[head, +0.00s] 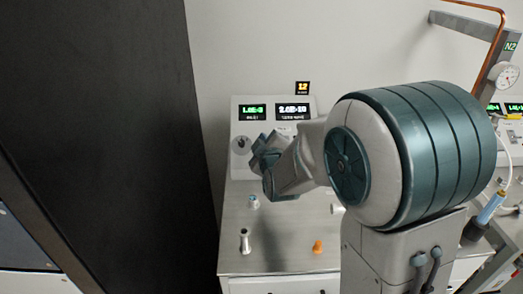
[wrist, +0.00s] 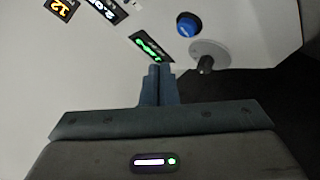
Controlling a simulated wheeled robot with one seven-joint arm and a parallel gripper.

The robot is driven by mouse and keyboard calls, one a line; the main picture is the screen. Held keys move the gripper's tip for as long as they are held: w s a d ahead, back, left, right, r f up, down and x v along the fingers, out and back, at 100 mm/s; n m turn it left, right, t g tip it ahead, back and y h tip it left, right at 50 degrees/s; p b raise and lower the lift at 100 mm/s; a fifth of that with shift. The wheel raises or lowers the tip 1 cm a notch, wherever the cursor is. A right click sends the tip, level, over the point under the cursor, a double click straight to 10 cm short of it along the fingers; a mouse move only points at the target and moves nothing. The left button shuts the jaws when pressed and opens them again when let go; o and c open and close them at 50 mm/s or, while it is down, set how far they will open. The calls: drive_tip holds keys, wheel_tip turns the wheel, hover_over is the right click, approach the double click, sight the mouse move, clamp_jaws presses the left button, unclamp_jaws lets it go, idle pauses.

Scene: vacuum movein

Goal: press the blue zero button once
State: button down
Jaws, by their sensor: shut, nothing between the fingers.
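The blue button (wrist: 188,25) shows in the wrist view, a round blue cap in a dark ring on the white panel of the instrument box (head: 238,103). In the head view I cannot make out the button; my arm covers part of the box. My gripper (wrist: 159,69) is shut with its fingers together and empty. In the wrist view the fingertips lie below and left of the button; the gap in depth is unclear. The gripper (head: 260,158) also shows in front of the box in the head view.
The bench top (head: 230,215) holds a metal cylinder (head: 245,240), an orange piece (head: 317,247) and a small white-and-blue part (head: 253,202). A dark panel (head: 115,120) stands close on the left. A gauge (head: 508,75) and copper pipe are at the right.

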drive_tip(key=shift+w+f+b, duration=1)
drive_tip(key=shift+f+b, duration=0.15)
drive_tip(key=shift+f, duration=0.15)
drive_tip(key=shift+f, duration=0.1)
idle(1.1)
drive_tip(key=shift+w+f+b, duration=0.2)
drive_tip(key=shift+w+b, duration=0.05)
drive_tip(key=shift+b, duration=0.35)
drive_tip(key=shift+w+f+b, duration=0.25)
drive_tip(key=shift+f+b, duration=0.1)
drive_tip(key=shift+b, duration=0.15)
idle(0.4)
idle(0.3)
drive_tip(key=shift+s+r, duration=0.5)
drive_tip(key=shift+r, duration=0.2)
drive_tip(key=shift+p, duration=0.3)
drive_tip(key=s+r+p, duration=0.1)
drive_tip(key=r, duration=0.1)
drive_tip(key=s+r+p, duration=0.1)
drive_tip(key=s+r, duration=0.1)
